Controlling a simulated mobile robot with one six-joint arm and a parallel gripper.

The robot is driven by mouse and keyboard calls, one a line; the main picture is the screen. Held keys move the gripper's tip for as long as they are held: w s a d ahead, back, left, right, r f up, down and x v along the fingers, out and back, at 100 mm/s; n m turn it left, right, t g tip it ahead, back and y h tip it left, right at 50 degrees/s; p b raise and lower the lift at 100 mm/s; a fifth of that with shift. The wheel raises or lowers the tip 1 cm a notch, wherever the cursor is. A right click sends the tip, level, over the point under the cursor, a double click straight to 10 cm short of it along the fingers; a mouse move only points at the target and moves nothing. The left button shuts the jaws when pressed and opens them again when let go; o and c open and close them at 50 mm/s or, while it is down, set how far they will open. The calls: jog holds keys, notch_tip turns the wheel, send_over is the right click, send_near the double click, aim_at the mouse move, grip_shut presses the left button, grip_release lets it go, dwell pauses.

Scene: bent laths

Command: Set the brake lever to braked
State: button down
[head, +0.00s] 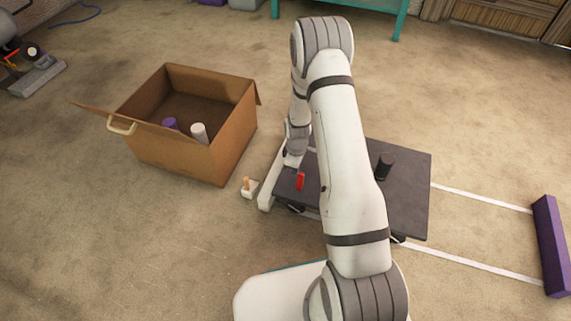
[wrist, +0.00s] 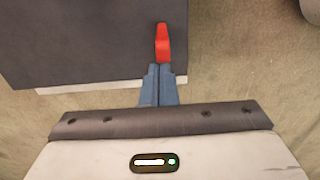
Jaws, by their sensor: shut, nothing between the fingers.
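The red brake lever (head: 300,181) sits on the left part of a flat dark cart (head: 410,200). In the wrist view the red lever (wrist: 162,43) lies over the dark deck (wrist: 80,40), close to its right edge. My gripper (wrist: 160,70) is shut and empty, its blue-grey fingertips right at the near end of the lever; I cannot tell whether they touch it. In the head view my gripper (head: 291,168) is just beside the lever, and my arm hides the middle of the cart.
A dark cylinder (head: 385,166) stands on the cart. A cardboard box (head: 232,140) with cylinders in it is at left. A small white base with a wooden peg (head: 247,186) and a white bar (head: 266,198) lie left of the cart. White floor lines lead right to a purple block (head: 550,245).

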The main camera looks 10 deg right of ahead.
jog(key=s+d+f, duration=0.1)
jog(key=s+d, duration=0.4)
jog(key=d, duration=0.1)
jog(key=shift+d+f+p, duration=0.3)
jog(key=shift+d, duration=0.1)
dwell(0.4)
jog(key=shift+w, duration=0.1)
notch_tip(320, 180, up, 4)
jog(key=w+a+p, duration=0.2)
jog(key=p, duration=0.1)
jog(key=s+d+r+p, duration=0.2)
jog(key=s+d+r, duration=0.2)
jog(key=d, duration=0.3)
jog(key=shift+s+d+r, duration=0.15)
jog(key=shift+r, duration=0.15)
